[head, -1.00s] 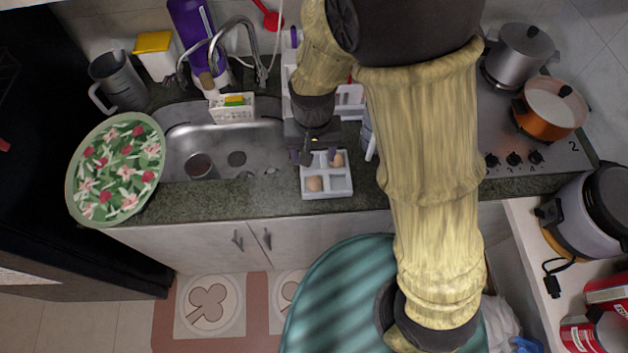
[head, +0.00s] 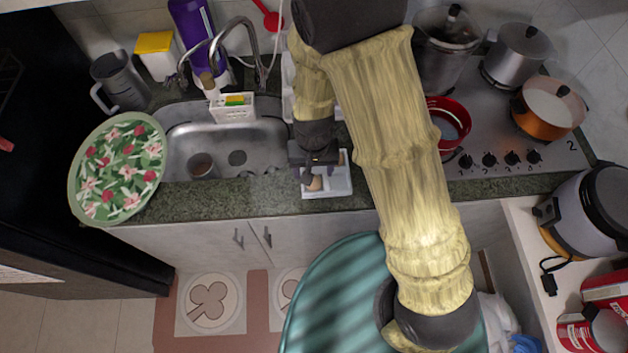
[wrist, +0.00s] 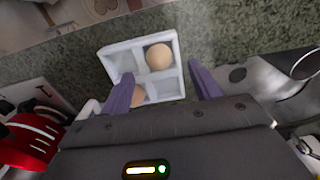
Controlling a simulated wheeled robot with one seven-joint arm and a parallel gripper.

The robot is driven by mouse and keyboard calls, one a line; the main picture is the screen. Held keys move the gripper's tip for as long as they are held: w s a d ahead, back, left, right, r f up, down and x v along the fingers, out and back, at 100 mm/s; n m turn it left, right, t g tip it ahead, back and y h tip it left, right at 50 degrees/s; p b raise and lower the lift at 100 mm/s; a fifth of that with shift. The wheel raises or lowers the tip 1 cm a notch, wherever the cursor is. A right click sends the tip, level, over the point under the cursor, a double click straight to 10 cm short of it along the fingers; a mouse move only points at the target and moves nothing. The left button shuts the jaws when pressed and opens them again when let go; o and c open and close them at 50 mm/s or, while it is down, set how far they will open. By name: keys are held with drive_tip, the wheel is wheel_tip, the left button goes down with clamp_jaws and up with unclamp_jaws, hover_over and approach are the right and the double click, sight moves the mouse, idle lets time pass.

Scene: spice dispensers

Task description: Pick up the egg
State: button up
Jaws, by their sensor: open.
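A white compartment tray (head: 343,188) stands on the counter's front strip, right of the sink, and shows in the wrist view (wrist: 120,61). A light brown egg (wrist: 159,56) sits in its upper right compartment in the wrist view. A second egg (wrist: 138,96) in the lower left compartment there is partly hidden by my left finger. The head view shows one egg (head: 315,183) at the tray's front left; my gripper hides the other. My gripper (head: 318,173) is over the tray with purple fingers (wrist: 161,70) apart. Nothing is between them; the first egg lies beyond the fingertips.
The sink (head: 240,150) with a tall faucet (head: 232,40) is left of the tray. A floral plate (head: 118,168) overhangs the counter's left end. A red-rimmed pot (head: 449,122) and an orange pot (head: 548,106) are at the stove. Counter left of the tray is clear.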

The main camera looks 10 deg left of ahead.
drive_tip(key=shift+w+f+p, duration=0.15)
drive_tip(key=shift+f+p, duration=0.5)
drive_tip(key=shift+f, duration=1.7)
drive_tip(key=c, duration=1.1)
drive_tip(key=shift+r, duration=0.1)
wheel_tip(320, 180, up, 10)
drive_tip(key=shift+f+b, duration=0.1)
drive_tip(key=shift+b, duration=0.7)
drive_tip(key=shift+d, duration=0.1)
